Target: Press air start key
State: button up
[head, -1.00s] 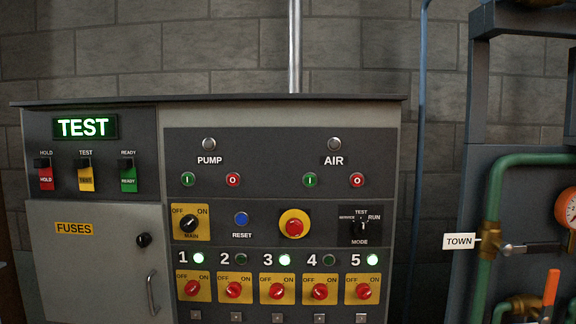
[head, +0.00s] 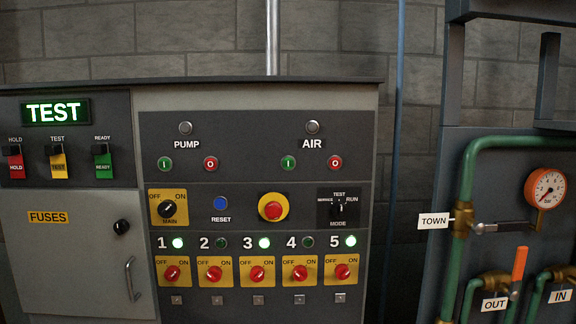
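The air start key is the green button marked "I" (head: 288,162), on the left below the AIR label (head: 312,144) in the head view. A red button marked "O" (head: 335,162) sits to its right. A round lamp (head: 313,127) above the AIR label looks unlit. The PUMP section has its own green button (head: 165,163) and red button (head: 210,163) further left. Nothing covers the air keys. My gripper is not in the frame.
The grey control cabinet (head: 150,100) shows a lit TEST display (head: 55,112). Below the keys are a red emergency knob (head: 273,208), a blue reset button (head: 220,203) and several red rotary switches. Green pipes with a gauge (head: 548,189) stand at the right.

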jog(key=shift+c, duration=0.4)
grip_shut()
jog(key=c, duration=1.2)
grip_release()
